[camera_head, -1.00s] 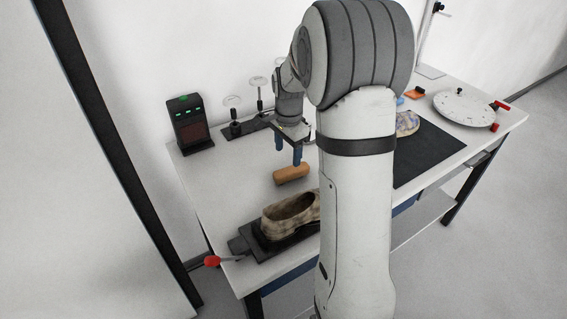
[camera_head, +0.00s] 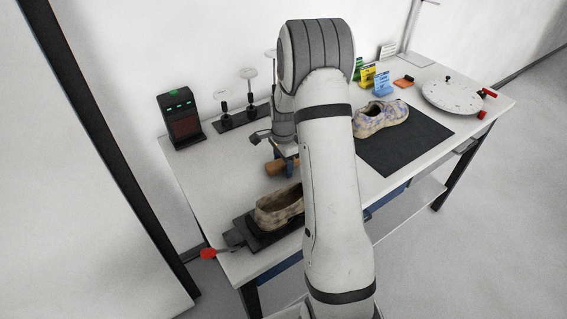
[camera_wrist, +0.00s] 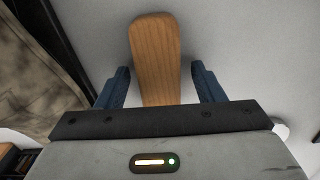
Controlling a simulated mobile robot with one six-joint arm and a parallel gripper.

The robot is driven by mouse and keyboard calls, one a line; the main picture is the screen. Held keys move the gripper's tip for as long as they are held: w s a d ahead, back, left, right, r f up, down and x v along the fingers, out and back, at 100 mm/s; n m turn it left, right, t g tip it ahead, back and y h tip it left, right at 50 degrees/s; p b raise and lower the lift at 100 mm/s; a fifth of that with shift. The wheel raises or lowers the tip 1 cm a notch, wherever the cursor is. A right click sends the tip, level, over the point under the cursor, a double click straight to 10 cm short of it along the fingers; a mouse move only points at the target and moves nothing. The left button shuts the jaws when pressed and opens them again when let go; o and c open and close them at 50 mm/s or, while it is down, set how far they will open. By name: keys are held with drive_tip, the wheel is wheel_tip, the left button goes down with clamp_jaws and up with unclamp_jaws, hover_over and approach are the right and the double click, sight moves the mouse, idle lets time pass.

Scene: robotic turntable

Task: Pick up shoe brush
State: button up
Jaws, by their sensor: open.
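The shoe brush, with a light brown wooden body, lies on the white table; its left end (camera_head: 275,168) shows in the head view, the rest hidden by my arm and gripper. In the wrist view the brush (camera_wrist: 155,55) runs lengthwise between my two blue fingers. My gripper (camera_wrist: 160,82) is open, one finger on each side of the brush, with a gap on both sides. In the head view my gripper (camera_head: 290,170) is low at the brush, partly hidden by my arm.
A beige shoe (camera_head: 278,208) sits on a black holder in front of the brush. A black device (camera_head: 183,120) and stamp-like tools (camera_head: 249,95) stand behind. A white turntable (camera_head: 452,97) is at the right.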

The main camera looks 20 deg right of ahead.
drive_tip(key=c, duration=1.1)
wheel_tip(320, 180, up, 10)
drive_tip(key=shift+r+b, duration=0.1)
drive_tip(key=shift+b, duration=0.95)
drive_tip(key=o, duration=0.4)
drive_tip(key=shift+c, duration=1.3)
